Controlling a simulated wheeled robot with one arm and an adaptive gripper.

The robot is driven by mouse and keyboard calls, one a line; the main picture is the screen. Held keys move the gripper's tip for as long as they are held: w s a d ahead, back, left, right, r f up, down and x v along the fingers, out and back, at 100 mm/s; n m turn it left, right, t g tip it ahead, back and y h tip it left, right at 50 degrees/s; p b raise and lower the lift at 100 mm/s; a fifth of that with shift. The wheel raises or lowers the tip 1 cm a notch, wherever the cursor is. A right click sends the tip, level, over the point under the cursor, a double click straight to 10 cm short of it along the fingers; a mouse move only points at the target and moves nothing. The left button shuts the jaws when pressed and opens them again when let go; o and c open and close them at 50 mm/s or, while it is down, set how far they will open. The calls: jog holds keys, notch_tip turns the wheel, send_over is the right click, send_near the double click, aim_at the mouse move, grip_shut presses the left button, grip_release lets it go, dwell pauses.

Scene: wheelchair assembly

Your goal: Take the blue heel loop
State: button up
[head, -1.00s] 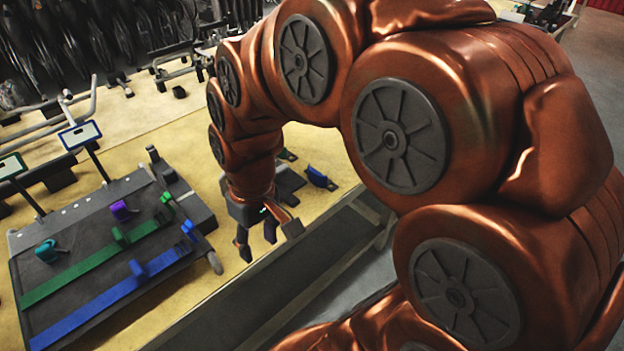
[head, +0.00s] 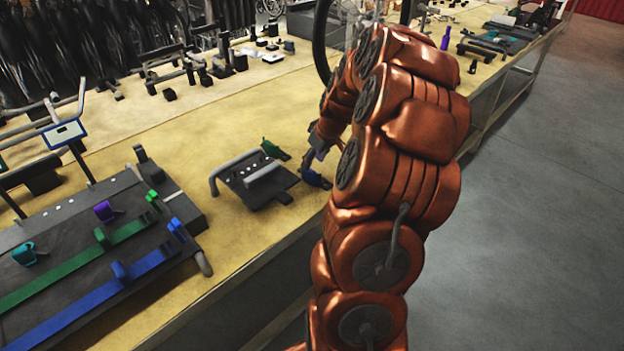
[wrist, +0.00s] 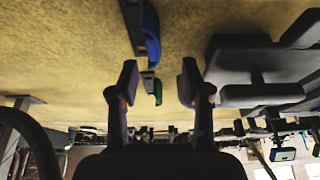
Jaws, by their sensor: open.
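The blue heel loop (head: 314,179) lies on the yellow table near its front edge, right beside my gripper. It also shows at the top of the wrist view (wrist: 151,32), joined to a dark strip. My gripper's two dark fingers (wrist: 158,70) are spread with nothing between them. The blue loop lies past the fingertips, roughly in line with the gap. In the head view my arm partly hides the gripper, and contact with the loop cannot be told.
A dark plate with a grey bar (head: 235,165) lies just left of the loop. A green loop (head: 272,149) lies behind it. At left a large dark panel carries a green strap (head: 75,264) and a blue strap (head: 95,297).

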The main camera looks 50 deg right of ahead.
aim_at(311, 170)
jog(key=shift+d+p+x, duration=0.25)
jog(key=shift+p+x, duration=0.3)
jog(key=shift+x, duration=1.45)
jog(key=shift+d+p+x, duration=0.2)
jog(key=shift+p+x, duration=0.35)
jog(key=shift+x, duration=1.45)
jog(key=shift+s, duration=0.1)
grip_shut()
